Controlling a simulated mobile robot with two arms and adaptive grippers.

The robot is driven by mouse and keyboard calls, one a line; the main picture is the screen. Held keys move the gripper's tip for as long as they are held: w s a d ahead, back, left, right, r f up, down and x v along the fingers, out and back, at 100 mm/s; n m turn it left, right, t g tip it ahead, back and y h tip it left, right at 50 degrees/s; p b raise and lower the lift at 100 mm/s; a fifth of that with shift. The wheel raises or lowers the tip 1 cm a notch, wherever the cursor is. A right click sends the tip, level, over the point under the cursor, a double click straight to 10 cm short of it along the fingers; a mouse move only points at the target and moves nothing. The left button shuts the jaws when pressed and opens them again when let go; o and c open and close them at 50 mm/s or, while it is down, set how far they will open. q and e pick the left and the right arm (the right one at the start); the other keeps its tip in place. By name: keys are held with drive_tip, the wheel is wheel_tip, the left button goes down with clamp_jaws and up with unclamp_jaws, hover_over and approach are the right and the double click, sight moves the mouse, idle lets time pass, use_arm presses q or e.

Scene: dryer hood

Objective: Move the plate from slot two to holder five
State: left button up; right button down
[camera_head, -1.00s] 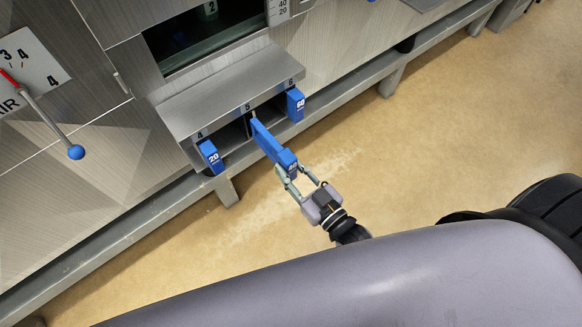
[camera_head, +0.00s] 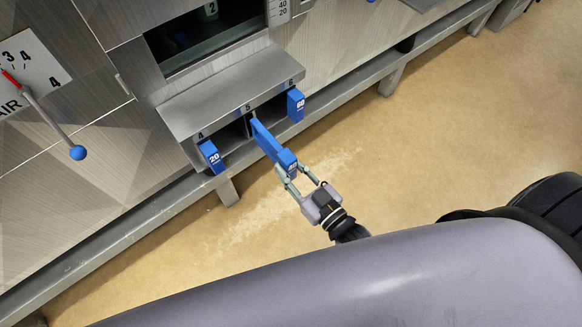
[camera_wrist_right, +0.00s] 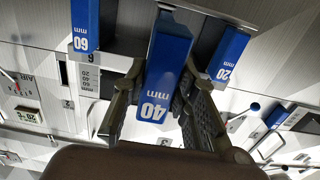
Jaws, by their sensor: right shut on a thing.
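A long blue plate (camera_head: 267,142), marked 40 mm in the right wrist view (camera_wrist_right: 160,75), points into the middle bay of the holder box (camera_head: 225,92), under the label 5. Its far end is at the bay opening; how deep it reaches is hidden. My right gripper (camera_head: 297,178) is shut on its near end, with a finger on each side. The fingers also show in the right wrist view (camera_wrist_right: 165,110). My left gripper is in neither view.
A blue 20 plate (camera_head: 211,156) sits in bay 4 and a blue 60 plate (camera_head: 295,105) in bay 6, either side of the held plate. A window (camera_head: 205,38) is above. A lever with a blue knob (camera_head: 78,153) is at left. The floor in front is clear.

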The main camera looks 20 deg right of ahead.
sight(260, 136)
drive_tip(key=shift+b+x, duration=0.35)
drive_tip(key=shift+x, duration=3.45)
drive_tip(key=shift+b+x, duration=0.55)
drive_tip(key=shift+x, duration=2.2)
drive_tip(key=c, duration=1.2)
unclamp_jaws()
drive_tip(key=shift+f, duration=0.1)
drive_tip(key=shift+s, duration=0.15)
drive_tip(key=v, duration=1.1)
drive_tip(key=shift+s+d, duration=0.15)
drive_tip(key=shift+s, duration=0.2)
